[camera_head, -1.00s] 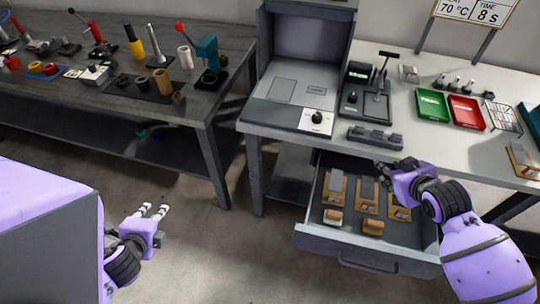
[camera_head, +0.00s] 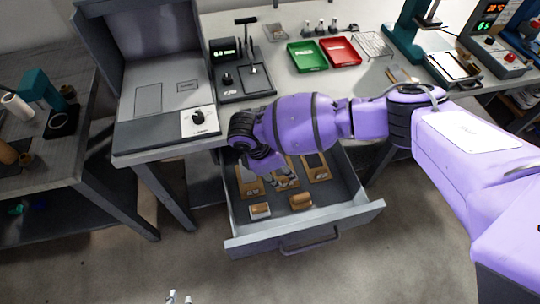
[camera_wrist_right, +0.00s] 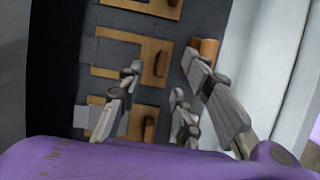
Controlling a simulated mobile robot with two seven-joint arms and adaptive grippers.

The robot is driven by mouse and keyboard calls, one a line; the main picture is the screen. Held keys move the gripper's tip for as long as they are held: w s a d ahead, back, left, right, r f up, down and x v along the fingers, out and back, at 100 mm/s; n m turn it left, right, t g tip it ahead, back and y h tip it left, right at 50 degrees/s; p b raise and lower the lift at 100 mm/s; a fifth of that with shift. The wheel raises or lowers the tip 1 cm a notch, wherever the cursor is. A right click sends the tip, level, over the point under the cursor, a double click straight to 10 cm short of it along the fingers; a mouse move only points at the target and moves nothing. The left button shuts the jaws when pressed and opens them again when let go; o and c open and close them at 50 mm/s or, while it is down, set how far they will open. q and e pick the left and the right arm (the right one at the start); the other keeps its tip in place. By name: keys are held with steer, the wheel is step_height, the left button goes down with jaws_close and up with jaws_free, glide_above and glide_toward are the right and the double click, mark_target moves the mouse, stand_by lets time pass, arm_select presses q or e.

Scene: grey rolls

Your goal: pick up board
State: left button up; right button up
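Several wooden boards with grey plates lie in the open drawer. The left board (camera_head: 248,184) and the right board (camera_head: 318,170) show on either side of my right gripper (camera_head: 285,182); my arm partly hides the row. In the right wrist view, my right gripper (camera_wrist_right: 170,100) is open, its fingers spread over the boards with nothing seen between them. One board (camera_wrist_right: 112,45) there has a brown handle block on its side; another board (camera_wrist_right: 148,126) is partly behind the fingers. My left gripper (camera_head: 180,298) shows only its tips, apart and empty, at the bottom edge.
The drawer (camera_head: 350,213) stands pulled out under the white bench. On the bench are a green tray (camera_head: 307,55), a red tray (camera_head: 340,51) and a grey machine (camera_head: 168,95).

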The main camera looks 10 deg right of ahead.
mark_target(287, 180)
steer(key=x, duration=0.5)
steer(key=shift+s+a+f, duration=0.2)
steer(key=shift+s, duration=0.1)
jaws_close()
